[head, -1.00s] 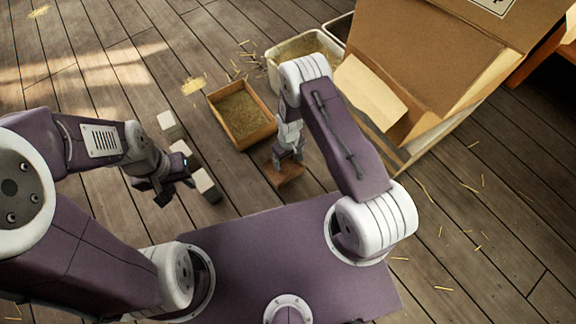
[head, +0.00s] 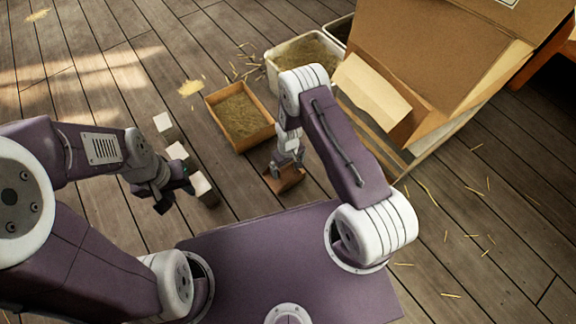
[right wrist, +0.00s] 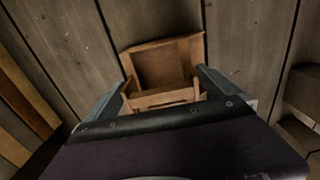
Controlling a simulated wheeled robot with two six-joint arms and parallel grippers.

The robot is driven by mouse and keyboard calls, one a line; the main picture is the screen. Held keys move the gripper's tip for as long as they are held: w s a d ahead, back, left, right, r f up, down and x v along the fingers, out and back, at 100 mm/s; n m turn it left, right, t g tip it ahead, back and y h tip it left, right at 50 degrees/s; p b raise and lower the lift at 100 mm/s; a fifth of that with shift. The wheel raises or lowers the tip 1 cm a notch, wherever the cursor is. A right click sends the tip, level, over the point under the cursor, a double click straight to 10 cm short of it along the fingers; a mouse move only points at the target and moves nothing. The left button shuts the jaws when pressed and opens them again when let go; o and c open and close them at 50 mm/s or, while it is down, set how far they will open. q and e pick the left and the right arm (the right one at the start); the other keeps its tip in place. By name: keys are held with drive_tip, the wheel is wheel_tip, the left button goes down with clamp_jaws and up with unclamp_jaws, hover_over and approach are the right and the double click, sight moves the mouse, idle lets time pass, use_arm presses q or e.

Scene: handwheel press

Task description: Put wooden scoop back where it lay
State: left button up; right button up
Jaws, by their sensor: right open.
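The wooden scoop (head: 285,181), a small box-shaped piece of light brown wood, is on or close to the floor between the straw tray and my base. In the right wrist view the scoop (right wrist: 163,68) has its hollow side facing me. My right gripper (head: 286,169) points down at the scoop and is open. Its two fingers (right wrist: 163,88) stand on either side of the scoop's near end; whether they touch it I cannot tell. My left gripper (head: 175,196) hangs beside the pale blocks, apart from the scoop; its jaw opening is unclear.
A wooden tray of straw (head: 269,133) lies just beyond the scoop. A white bin (head: 273,72) and a large cardboard-coloured box (head: 430,60) stand behind and to the right. Several pale blocks (head: 163,122) are at the left. Plank floor right of my base is free apart from loose straw.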

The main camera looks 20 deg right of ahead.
wheel_tip(320, 180, up, 27)
drive_tip(key=s+d+m+p, duration=0.2)
drive_tip(key=p, duration=0.7)
drive_tip(key=s+d+r+m+t, duration=0.1)
drive_tip(key=s+d+r+m, duration=0.1)
drive_tip(key=s+r, duration=0.9)
drive_tip(key=shift+s, duration=0.3)
